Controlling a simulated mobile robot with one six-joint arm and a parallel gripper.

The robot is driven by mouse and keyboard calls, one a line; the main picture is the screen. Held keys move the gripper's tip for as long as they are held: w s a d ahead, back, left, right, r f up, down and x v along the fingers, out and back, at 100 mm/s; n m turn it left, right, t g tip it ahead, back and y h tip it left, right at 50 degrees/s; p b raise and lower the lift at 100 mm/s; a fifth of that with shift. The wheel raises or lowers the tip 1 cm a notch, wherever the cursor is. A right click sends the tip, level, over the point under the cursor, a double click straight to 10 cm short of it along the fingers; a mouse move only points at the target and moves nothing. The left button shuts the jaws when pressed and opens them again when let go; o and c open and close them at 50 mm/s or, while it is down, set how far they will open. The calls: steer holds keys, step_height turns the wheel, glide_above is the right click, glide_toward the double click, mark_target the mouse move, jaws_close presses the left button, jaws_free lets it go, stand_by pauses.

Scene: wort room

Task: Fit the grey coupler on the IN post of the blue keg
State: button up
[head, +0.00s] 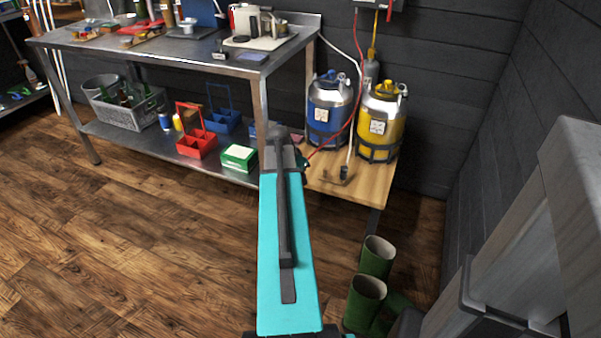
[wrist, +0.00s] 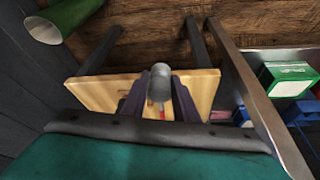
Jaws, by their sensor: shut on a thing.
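The blue keg (head: 328,112) stands upright at the back left of a low wooden stand in the head view. Its top fittings are small, and I cannot tell which post is IN. My gripper (wrist: 159,94) is shut on the grey coupler (wrist: 160,78), a short grey cylinder between the fingers, with a bit of red line below it. The wrist view shows the coupler over the wooden stand. In the head view my arm mostly hides the gripper and coupler, in front and left of the blue keg. The kegs are not in the wrist view.
A yellow keg (head: 380,125) stands right of the blue one. A dark fitting (head: 343,176) on a pale line lies on the wooden stand (head: 366,183). A red line (head: 353,108) hangs before the kegs. A steel table (head: 150,60) is left; green boots (head: 377,258) stand in front.

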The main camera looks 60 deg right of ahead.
steer(key=w+a+r+n+t+y+p, duration=0.15)
steer(key=w+a+r+n+p, duration=0.5)
steer(key=w+a+r, duration=0.7)
steer(key=w+a+r+n+t+h+p, duration=0.15)
steer(key=w+a+r+n+p, duration=0.25)
steer(key=w+a+r+p, duration=0.9)
steer(key=w+a+r+n+y+p, duration=0.1)
steer(key=w+a+r+n+p, duration=0.2)
steer(key=a+r, duration=0.6)
steer(key=w+a+r+n+t+y+p, duration=0.1)
steer(key=w+a+r+n+y+p, duration=0.1)
steer(key=a+r+p, duration=0.3)
steer(key=w+a+r+n+t+y+p, duration=0.1)
steer(key=w+a+r+n+p, duration=0.2)
steer(key=a+r, duration=1.1)
steer(key=a+n+p, duration=0.1)
steer(key=a+n, duration=0.1)
steer(key=a, duration=0.5)
steer(key=shift+w+a, duration=0.15)
steer(key=shift+w, duration=0.15)
steer(key=shift+r, duration=0.1)
